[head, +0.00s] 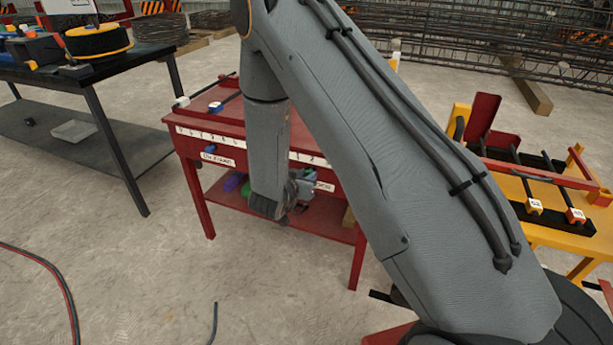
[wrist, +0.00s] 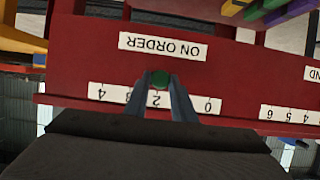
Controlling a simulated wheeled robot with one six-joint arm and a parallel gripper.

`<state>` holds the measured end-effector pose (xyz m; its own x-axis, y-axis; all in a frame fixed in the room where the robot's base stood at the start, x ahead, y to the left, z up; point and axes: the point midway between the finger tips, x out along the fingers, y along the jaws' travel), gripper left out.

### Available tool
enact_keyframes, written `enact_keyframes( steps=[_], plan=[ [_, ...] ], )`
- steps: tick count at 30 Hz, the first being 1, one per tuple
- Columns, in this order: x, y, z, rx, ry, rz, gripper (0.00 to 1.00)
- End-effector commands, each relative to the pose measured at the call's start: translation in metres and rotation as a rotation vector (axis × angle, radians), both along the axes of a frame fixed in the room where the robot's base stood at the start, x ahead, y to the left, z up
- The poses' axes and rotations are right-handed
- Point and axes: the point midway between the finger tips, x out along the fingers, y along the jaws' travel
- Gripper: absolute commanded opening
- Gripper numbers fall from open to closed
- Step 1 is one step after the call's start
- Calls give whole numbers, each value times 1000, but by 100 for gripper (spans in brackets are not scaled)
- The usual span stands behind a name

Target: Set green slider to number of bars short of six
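The green slider (wrist: 160,78) is a round green knob on the front of the red table (wrist: 80,62). The wrist view shows it upside down, between the ON ORDER label (wrist: 163,46) and a white number strip (wrist: 113,92). It stands in line with the 2; 4 and 0 also show, and my fingers cover the numbers between. My gripper (wrist: 160,82) has a finger close on each side of the knob and looks shut on it.
A second number strip (wrist: 290,114) lies beside the first. Several bars, some with white or blue ends (head: 215,107), lie on the red table. A yellow rack (head: 555,190) holding bars stands right. A black table (head: 90,75) stands left. Open floor (head: 120,270) lies in front.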

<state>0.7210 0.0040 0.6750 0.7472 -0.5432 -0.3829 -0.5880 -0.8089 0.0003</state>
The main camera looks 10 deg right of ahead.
Motion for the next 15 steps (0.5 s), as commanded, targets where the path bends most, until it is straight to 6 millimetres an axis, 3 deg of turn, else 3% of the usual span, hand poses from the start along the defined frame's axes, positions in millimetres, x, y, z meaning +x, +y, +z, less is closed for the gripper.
enact_keyframes(
  steps=[1,4,10,15],
  plan=[
    [0,0,0,0,0,0,14],
    [0,0,0,0,0,0,0],
    [-4,-5,1,-1,1,-1,0],
    [-22,-30,2,-2,4,-3,0]
  ],
)
